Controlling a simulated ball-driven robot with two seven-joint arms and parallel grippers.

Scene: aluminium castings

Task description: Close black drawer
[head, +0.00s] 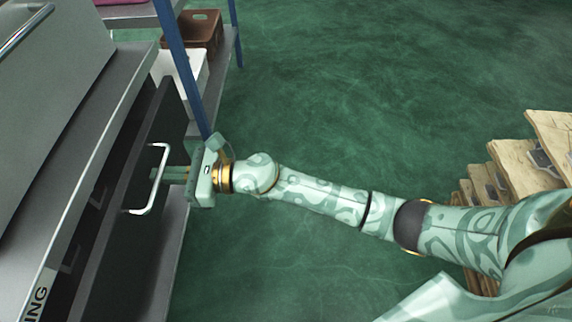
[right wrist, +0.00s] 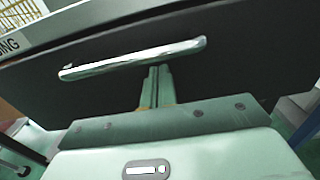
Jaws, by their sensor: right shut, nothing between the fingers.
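The black drawer (head: 125,245) is pulled partly out of the grey cabinet (head: 95,125). A dark gap shows behind its front panel. Its silver bar handle (head: 157,182) faces my right arm. My right gripper (head: 171,174) is shut and empty, with its fingertips at the handle, near the middle of the bar. In the right wrist view, the shut fingers (right wrist: 157,76) point at the black drawer front (right wrist: 220,78), with their tips beside the handle bar (right wrist: 130,60). I cannot tell whether they touch it. My left gripper is not in view.
A shelf rack with blue posts (head: 180,65) stands behind the drawer, holding a brown crate (head: 205,28) and a white bin (head: 198,75). Wooden pallets or boxes (head: 515,170) stand at the right. The green floor (head: 370,90) between is clear.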

